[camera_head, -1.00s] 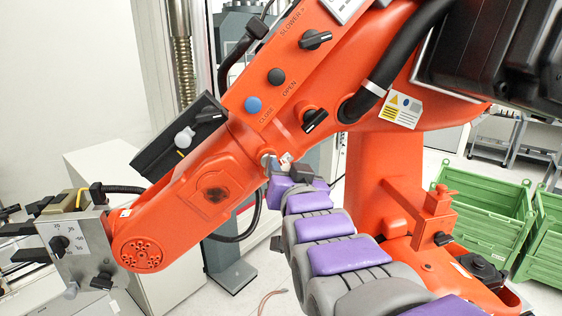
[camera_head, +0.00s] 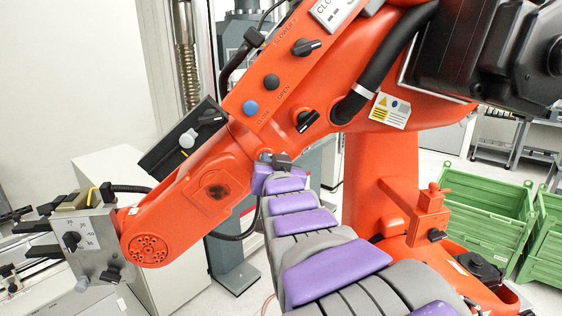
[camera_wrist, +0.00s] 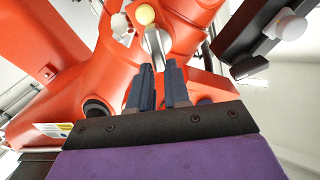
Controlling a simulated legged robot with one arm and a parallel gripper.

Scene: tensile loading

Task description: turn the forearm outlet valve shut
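In the wrist view, a small metal fitting with a yellow round end and a silver lever (camera_wrist: 157,42) sits on the orange forearm; I take it for the outlet valve. In the head view, part of the small fitting (camera_head: 265,157) shows on the underside of the orange forearm (camera_head: 215,180), mostly hidden by my gripper (camera_head: 283,160). In the wrist view, my gripper (camera_wrist: 158,68) has its two dark blue fingers apart with a gap between them. The lever stands just beyond the fingertips, in line with the gap. Whether they touch it cannot be told.
Black turn knobs (camera_head: 307,120) and blue and black buttons sit on the forearm's upper face. A black box with a pale knob (camera_head: 187,138) is on its left. The orange pedestal (camera_head: 381,180) and green crates (camera_head: 487,205) stand to the right.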

